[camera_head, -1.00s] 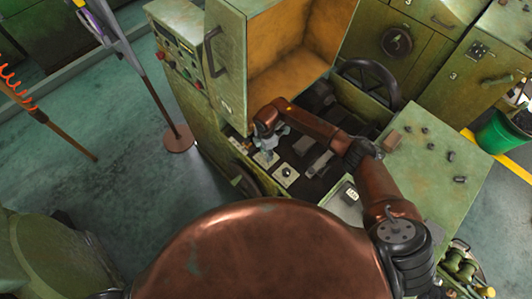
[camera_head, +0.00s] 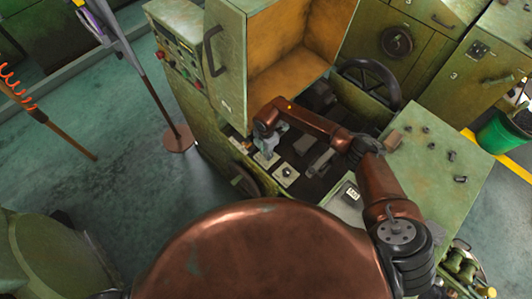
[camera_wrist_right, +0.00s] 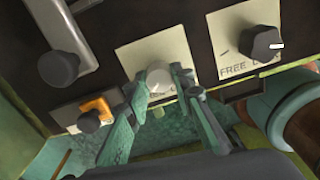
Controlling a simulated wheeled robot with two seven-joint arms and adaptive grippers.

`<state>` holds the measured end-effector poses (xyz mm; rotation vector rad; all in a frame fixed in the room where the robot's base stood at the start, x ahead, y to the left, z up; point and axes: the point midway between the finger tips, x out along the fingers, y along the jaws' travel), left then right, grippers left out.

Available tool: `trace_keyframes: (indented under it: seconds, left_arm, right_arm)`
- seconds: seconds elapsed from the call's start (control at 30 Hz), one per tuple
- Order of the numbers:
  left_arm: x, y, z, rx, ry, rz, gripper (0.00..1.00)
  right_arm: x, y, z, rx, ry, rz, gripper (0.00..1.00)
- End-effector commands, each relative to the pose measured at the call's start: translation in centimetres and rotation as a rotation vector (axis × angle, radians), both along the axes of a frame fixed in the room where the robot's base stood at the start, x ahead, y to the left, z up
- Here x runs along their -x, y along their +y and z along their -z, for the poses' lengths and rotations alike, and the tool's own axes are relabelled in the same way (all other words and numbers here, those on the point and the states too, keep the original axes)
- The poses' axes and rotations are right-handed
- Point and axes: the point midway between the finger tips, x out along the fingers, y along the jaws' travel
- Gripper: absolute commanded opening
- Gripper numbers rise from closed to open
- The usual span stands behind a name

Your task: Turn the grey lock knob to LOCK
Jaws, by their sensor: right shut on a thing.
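The grey lock knob (camera_wrist_right: 158,77) is a small round knob on a pale plate (camera_wrist_right: 134,57) in the right wrist view. My right gripper (camera_wrist_right: 160,88) has its two greenish fingers on either side of it and is shut on it. Lettering at the plate's lower edge is partly covered by a finger, so the knob's setting cannot be read. In the head view my right gripper (camera_head: 267,143) reaches down to the machine's front panel, and the knob is hidden there. My left gripper is not in view.
A black knob (camera_wrist_right: 264,43) on a FREE/LOCK plate is to the right in the wrist view. An orange piece with a dark knob (camera_wrist_right: 91,120) and a grey lever (camera_wrist_right: 60,60) are to the left. The raised green cover (camera_head: 227,65) stands behind my gripper.

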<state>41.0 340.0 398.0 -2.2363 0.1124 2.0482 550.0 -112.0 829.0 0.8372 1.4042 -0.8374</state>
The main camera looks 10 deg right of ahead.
Motion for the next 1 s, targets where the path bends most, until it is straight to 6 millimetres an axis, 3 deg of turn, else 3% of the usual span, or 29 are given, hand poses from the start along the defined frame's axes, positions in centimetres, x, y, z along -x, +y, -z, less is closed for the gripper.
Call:
trace_keyframes:
  seconds: [1.0]
  left_arm:
    - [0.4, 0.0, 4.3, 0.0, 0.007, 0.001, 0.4]
  right_arm:
    - [0.0, -0.3, 0.2, 0.003, -0.003, -0.954, 0.0]
